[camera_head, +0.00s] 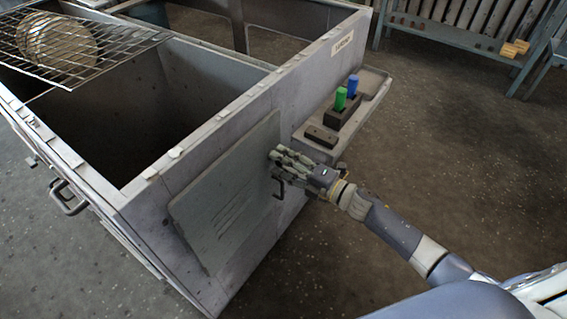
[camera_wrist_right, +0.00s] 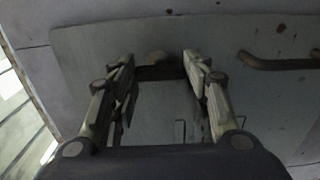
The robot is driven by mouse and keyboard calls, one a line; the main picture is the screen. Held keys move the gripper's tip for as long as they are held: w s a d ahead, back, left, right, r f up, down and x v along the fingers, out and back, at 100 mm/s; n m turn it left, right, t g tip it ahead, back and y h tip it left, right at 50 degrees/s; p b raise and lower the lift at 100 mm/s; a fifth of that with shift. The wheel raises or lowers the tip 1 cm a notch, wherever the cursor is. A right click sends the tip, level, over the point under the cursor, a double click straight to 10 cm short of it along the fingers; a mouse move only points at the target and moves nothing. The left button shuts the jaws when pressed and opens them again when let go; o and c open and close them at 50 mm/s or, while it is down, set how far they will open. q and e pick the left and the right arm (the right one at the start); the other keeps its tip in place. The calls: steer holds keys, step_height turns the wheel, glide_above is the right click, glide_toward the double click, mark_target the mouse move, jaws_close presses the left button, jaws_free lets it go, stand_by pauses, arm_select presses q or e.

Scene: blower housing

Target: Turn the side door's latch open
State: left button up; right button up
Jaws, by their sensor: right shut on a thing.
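My right gripper (camera_head: 277,162) is at the door's upper right edge. In the right wrist view its two fingers (camera_wrist_right: 160,75) are closed on the dark latch (camera_wrist_right: 157,72), which has a rounded knob and lies between the fingertips. In the head view the fingers hide most of the latch. A dark bar handle (camera_head: 280,190) sits just below the gripper; it also shows in the right wrist view (camera_wrist_right: 275,64). My left gripper is not in view.
A side shelf (camera_head: 372,88) on the housing holds a dark block with a green peg (camera_head: 340,98) and a blue peg (camera_head: 352,85), close beyond my right gripper. The open-topped housing (camera_head: 210,125) has a wire rack (camera_head: 100,62) at upper left.

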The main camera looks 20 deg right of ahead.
stand_by(0.4)
steer(key=o, duration=1.1)
steer(key=shift+c, duration=0.2)
steer(key=v, duration=1.2)
steer(key=shift+f, duration=0.1)
